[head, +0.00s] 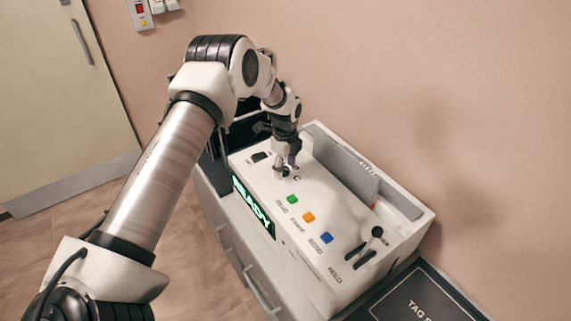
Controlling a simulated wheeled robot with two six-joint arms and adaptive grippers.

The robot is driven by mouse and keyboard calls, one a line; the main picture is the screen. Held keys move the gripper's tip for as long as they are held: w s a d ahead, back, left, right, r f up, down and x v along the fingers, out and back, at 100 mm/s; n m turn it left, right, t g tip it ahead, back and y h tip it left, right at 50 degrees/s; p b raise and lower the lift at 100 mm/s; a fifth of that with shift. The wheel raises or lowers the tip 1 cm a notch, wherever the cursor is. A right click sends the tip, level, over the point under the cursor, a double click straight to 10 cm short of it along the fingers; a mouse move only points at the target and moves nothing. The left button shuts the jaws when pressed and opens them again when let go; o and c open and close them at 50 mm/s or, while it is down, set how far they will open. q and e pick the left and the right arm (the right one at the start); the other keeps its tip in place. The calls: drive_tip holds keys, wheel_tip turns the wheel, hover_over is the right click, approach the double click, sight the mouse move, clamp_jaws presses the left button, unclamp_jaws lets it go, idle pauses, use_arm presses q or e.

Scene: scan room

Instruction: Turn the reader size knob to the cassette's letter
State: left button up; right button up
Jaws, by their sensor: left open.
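The white reader (310,205) stands on a cabinet against the wall, with a lit green "READY" display (253,208) on its front side. My left gripper (287,172) points down at the far end of the reader's top panel. It is open, with its fingers at a small knob (296,178) that they partly hide. I cannot tell whether they touch it, nor which letter the knob points to. A grey plate (345,170), possibly the cassette, sits upright in the slot along the reader's back; no letter on it is readable. My right gripper is not in view.
Green (292,199), orange (308,217) and blue (326,238) buttons run along the top panel. A black lever (376,233) stands at the near end. A dark mat (420,296) with partly cut-off lettering lies at the bottom right. A door (55,95) is at the left.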

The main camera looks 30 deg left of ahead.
use_arm(q)
drive_tip(key=shift+s+r, duration=0.1)
drive_tip(key=shift+r, duration=0.05)
drive_tip(key=shift+s+r, duration=0.15)
drive_tip(key=shift+s, duration=0.05)
drive_tip(key=c, duration=0.5)
drive_tip(key=shift+s+d, duration=0.1)
drive_tip(key=c, duration=0.6)
clamp_jaws()
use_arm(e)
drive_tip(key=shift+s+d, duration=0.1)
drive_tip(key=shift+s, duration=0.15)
